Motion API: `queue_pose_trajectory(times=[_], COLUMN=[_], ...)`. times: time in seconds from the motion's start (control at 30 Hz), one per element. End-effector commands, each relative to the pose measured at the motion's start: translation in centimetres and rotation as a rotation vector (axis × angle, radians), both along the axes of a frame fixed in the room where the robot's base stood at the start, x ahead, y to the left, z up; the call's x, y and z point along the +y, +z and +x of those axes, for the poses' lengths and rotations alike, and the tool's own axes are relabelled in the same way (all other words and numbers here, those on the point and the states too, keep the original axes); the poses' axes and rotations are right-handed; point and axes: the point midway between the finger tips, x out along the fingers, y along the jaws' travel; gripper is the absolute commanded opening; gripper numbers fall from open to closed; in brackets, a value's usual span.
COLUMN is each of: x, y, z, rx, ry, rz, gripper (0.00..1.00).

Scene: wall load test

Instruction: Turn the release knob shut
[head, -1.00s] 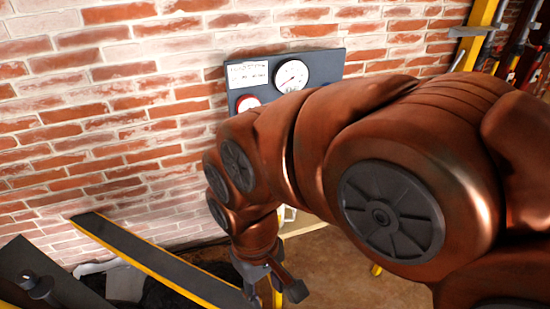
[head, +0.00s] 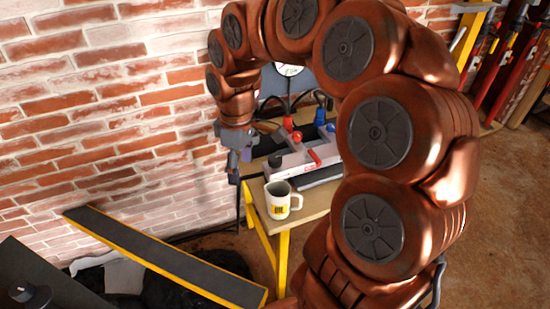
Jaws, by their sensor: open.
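A grey hand-pump unit (head: 300,163) lies on a small table, with a red lever or handle (head: 314,157), a dark knob (head: 277,160), a red part (head: 297,136) and a blue part (head: 331,127). I cannot tell which of these is the release knob. My gripper (head: 236,172) points down, left of the unit and apart from it, near the table's left edge. It is open, with nothing seen between the fingers. A purple part (head: 246,155) shows beside it; I cannot tell what it is. My arm hides the unit's right end.
A white mug (head: 281,201) stands at the table's front. The table (head: 262,211) has yellow legs. The gauge (head: 290,70) is mostly behind my arm. A sloping dark, yellow-edged beam (head: 165,258) lies at lower left. A brick wall (head: 110,120) stands behind.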

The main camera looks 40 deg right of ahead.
Motion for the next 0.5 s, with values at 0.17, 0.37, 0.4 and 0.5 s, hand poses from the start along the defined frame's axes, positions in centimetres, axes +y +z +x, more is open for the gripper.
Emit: queue_pose_trajectory(times=[0.17,0.37,0.4,0.5], x=[-4.6,-10.7,-12.0,-14.5], y=[-1.6,-4.2,-4.6,-5.9], z=[4.9,8.6,9.1,9.8], rx=[-0.029,-0.04,-0.042,-0.038], ry=[0.08,0.148,0.156,0.174], rz=[0.004,-0.012,-0.018,-0.031], gripper=[0.72,0.72,0.72,0.72])
